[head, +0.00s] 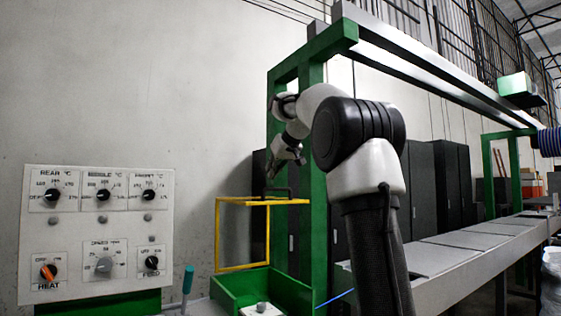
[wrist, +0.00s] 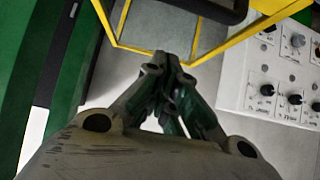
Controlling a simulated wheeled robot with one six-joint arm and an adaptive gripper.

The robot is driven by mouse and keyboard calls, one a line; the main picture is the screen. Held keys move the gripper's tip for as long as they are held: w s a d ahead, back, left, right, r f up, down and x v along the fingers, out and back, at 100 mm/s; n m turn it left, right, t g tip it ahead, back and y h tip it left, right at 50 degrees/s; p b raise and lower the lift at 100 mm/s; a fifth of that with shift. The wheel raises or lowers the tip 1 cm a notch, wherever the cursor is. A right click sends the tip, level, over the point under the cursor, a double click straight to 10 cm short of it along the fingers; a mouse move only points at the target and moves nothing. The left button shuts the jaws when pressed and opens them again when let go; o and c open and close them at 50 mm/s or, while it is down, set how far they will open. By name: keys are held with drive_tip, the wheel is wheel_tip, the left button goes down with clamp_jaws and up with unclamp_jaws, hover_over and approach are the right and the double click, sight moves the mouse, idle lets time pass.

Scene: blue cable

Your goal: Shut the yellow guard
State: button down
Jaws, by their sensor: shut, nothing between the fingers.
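The yellow guard (head: 243,201) is a thin frame with clear-looking openings, standing above a green box (head: 230,292). Its upper bars run level, with uprights going down toward the box. A dark handle (head: 277,190) sits on its top bar. My gripper (head: 291,158) is above the handle, apart from it, fingers pointing down. In the wrist view, my gripper (wrist: 166,70) is shut and empty, its tips near the corner of the yellow guard (wrist: 213,50) in the picture. The dark handle (wrist: 215,8) is cut off by the top edge there. Whether the tips touch the guard cannot be told.
A control panel (head: 97,235) with several knobs stands at the left. A teal-handled lever (head: 188,280) is beside the green box. A green post (head: 313,180) rises close behind my gripper. A grey conveyor (head: 470,245) runs off to the right.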

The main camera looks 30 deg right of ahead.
drive_tip(key=shift+x, duration=1.05)
drive_tip(key=s, duration=0.1)
drive_tip(key=s+f, duration=0.1)
drive_tip(key=s, duration=0.1)
drive_tip(key=shift+s+f, duration=0.35)
drive_tip(key=shift+f, duration=0.1)
